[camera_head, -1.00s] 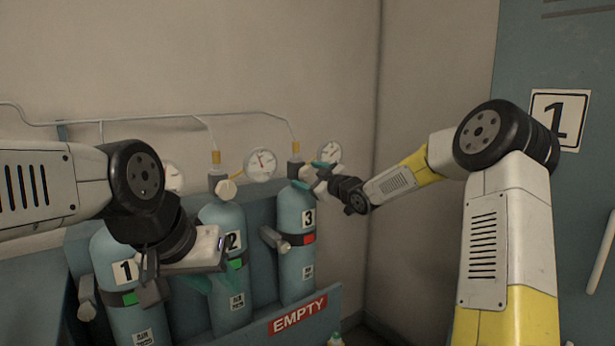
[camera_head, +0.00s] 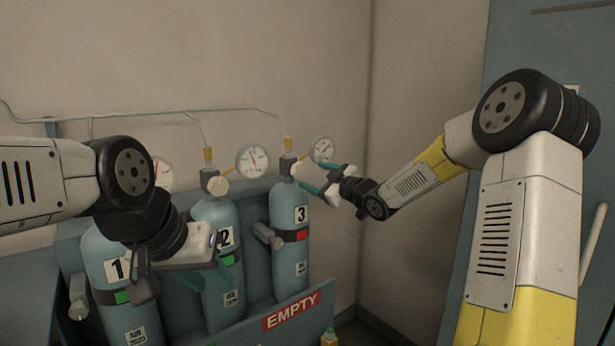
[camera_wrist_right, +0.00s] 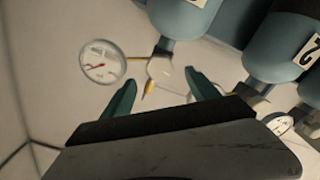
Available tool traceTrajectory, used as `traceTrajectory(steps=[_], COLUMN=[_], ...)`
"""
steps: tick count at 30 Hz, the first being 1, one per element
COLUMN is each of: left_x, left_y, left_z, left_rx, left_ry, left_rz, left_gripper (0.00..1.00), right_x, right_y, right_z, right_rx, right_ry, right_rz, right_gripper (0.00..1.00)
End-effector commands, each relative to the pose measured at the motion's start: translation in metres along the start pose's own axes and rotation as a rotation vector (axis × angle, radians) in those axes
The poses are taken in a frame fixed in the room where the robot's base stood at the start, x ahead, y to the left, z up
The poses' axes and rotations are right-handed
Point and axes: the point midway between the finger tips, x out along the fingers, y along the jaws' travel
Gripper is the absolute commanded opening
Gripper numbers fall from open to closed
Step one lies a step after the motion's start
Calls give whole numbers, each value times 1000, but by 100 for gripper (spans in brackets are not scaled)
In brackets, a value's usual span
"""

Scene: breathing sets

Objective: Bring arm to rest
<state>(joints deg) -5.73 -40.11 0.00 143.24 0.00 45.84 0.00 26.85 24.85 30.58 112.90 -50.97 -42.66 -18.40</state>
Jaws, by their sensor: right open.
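My right gripper (camera_head: 322,180) is open and empty in the head view, just right of the valve of cylinder 3 (camera_head: 290,215). In the right wrist view its two green fingers (camera_wrist_right: 160,100) are spread, with the white valve knob (camera_wrist_right: 161,70) of a cylinder beyond them and nothing between them. My left gripper (camera_head: 205,275) hangs in front of cylinder 2 (camera_head: 222,222) in the head view. Green fingertips show there, partly hidden by the wrist, and I see nothing clearly held.
Cylinder 1 (camera_head: 103,258) stands left of the other two in a blue rack with an EMPTY sign (camera_head: 292,311). Round gauges (camera_head: 252,161) and thin pipes run above them. A blue-grey cabinet (camera_head: 545,65) stands at the right. Free room lies between the rack and the cabinet.

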Motion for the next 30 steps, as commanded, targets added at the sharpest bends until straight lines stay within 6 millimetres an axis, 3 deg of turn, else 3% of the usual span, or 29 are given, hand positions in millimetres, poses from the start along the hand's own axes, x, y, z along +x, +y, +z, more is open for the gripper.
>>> traceTrajectory(steps=[5, 8, 11, 17, 21, 24, 27, 30], left_x=[0, 0, 0, 0, 0, 0, 0, 0], left_y=[0, 0, 0, 0, 0, 0, 0, 0], left_z=[0, 0, 0, 0, 0, 0, 0, 0], left_rx=[0, 0, 0, 0, 0, 0, 0, 0], left_ry=[0, 0, 0, 0, 0, 0, 0, 0], left_rz=[0, 0, 0, 0, 0, 0, 0, 0], left_gripper=[36, 36, 36, 36, 36, 36, 36, 36], right_x=[-10, -33, -75, -185, -267, -316, -350, -371], right_y=[-1, -1, -1, -20, -57, -93, -126, -148], right_z=[-4, -6, -9, -19, -30, -38, -46, -52], right_rx=[4, 28, 87, 310, 534, 697, 828, 914], right_ry=[-99, -250, -431, -733, -886, -960, -1008, -1038], right_rz=[-1, 14, 53, 153, 191, 183, 152, 120], right_gripper=[69, 69, 69, 69, 69, 69, 69, 69])
